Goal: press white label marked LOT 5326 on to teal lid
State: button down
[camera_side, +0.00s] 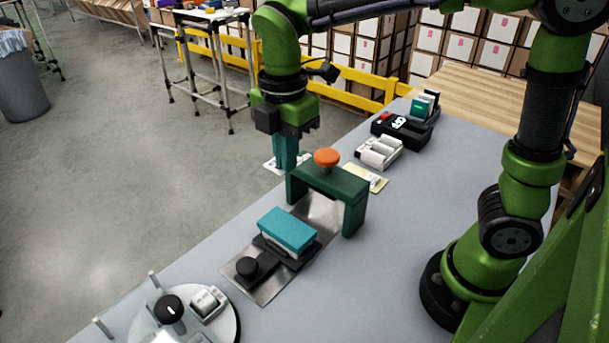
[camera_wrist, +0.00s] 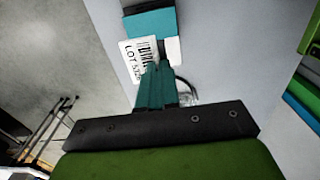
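My gripper (camera_side: 285,165) points down near the far-left edge of the bench, beyond the green press frame. Its teal fingers are shut on the white label (camera_side: 269,165), which shows beside the tips, apparently in the air. In the wrist view, the label (camera_wrist: 138,58) reads "LOT 532", its end hidden by the fingers (camera_wrist: 158,70). The teal lid (camera_side: 287,229) tops a white carton on a tilted black cradle, well in front of the gripper. A teal surface (camera_wrist: 152,22) with a white patch lies behind the label in the wrist view; I cannot tell what it is.
The green press frame (camera_side: 353,190) with an orange knob (camera_side: 327,157) stands close to my gripper. White rolls (camera_side: 379,152) and a black device (camera_side: 401,130) stand behind.

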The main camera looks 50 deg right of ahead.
aim_at(290, 233)
notch_tip(290, 233, down, 16)
jog(key=shift+r, duration=0.25)
dwell(0.6)
jog(key=shift+f, duration=0.25)
dwell(1.0)
jog(key=c, duration=1.8)
grip_release()
jog(key=o, duration=0.5)
jog(key=shift+r, duration=0.1)
notch_tip(290, 233, up, 23)
jog(key=shift+f, duration=0.15)
